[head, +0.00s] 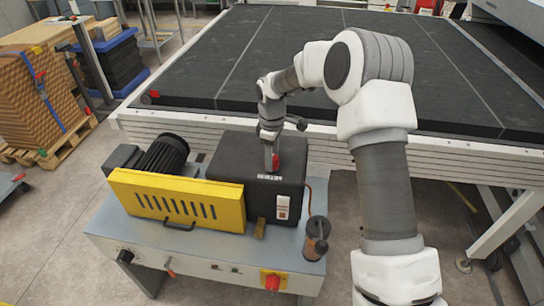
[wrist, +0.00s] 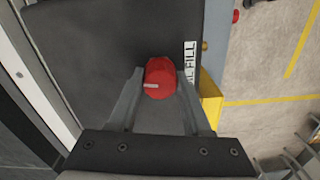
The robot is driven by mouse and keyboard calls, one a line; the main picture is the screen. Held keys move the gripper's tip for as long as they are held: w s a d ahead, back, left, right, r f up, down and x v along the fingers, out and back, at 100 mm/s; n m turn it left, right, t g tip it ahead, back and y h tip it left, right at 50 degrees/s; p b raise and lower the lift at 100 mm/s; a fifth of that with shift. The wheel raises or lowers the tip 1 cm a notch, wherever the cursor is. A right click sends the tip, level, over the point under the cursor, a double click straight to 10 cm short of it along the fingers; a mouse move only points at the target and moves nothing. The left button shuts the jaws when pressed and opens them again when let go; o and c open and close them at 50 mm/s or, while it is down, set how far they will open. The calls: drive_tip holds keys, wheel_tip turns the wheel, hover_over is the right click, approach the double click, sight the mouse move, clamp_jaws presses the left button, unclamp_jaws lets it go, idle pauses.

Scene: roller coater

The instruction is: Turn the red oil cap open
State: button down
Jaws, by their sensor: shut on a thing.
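The red oil cap (wrist: 160,76) sits on top of the black tank (wrist: 95,50), next to a white label ending in "FILL". My gripper (wrist: 160,92) is shut on the cap, with one finger on each side of it in the wrist view. A pale mark shows on the cap's side. In the head view my gripper (head: 271,163) reaches down to the tank top (head: 230,160), and the cap (head: 276,161) is partly hidden by the fingers.
A yellow guard (head: 178,200) and a dark ribbed motor (head: 163,155) stand left of the tank. The large black bed (head: 300,60) lies behind. A red knob (head: 271,281) is on the bench front.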

drive_tip(key=shift+n, duration=1.3)
drive_tip(key=shift+c, duration=1.7)
unclamp_jaws()
wheel_tip(320, 180, up, 18)
drive_tip(key=shift+f+p, duration=0.25)
drive_tip(key=shift+p, duration=0.15)
